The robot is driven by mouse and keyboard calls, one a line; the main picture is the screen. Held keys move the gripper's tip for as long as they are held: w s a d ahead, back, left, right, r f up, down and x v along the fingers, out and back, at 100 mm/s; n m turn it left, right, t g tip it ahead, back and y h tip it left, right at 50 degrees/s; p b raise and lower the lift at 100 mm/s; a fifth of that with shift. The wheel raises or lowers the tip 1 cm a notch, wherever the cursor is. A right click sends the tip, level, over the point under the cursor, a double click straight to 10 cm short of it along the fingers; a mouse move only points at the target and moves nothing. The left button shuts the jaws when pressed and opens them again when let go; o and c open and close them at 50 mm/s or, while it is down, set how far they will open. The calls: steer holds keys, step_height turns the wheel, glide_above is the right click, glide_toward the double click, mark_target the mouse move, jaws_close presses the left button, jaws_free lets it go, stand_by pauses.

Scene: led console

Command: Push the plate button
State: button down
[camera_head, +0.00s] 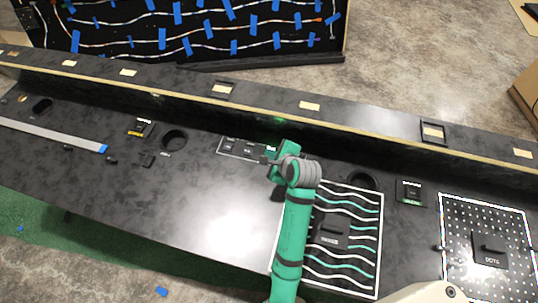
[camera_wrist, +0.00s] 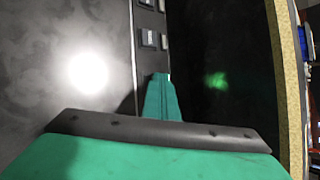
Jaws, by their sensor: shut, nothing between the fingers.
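A white-outlined button panel (camera_head: 232,146) lies on the black console, with several small dark square buttons in a row. Their labels are too small to read, so I cannot tell which one is the plate button. My gripper (camera_head: 268,160) is at the right end of this panel, and the hand hides part of it. In the wrist view, my green gripper (camera_wrist: 160,78) is shut and empty. Its tips appear just below a square button (camera_wrist: 149,39) and a narrower one beside it (camera_wrist: 165,42). I cannot tell whether the tips touch the panel.
A raised ledge (camera_head: 310,105) runs along the console behind the panel. A board with wavy lines (camera_head: 365,240) lies to the right, and a dotted board (camera_head: 460,215) farther right. A round hole (camera_head: 174,140) is left of the panel. The console surface between is mostly clear.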

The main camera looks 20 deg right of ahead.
steer(key=shift+r, duration=0.45)
step_height(320, 180, up, 6)
stand_by(0.7)
steer(key=shift+f, duration=0.1)
stand_by(0.4)
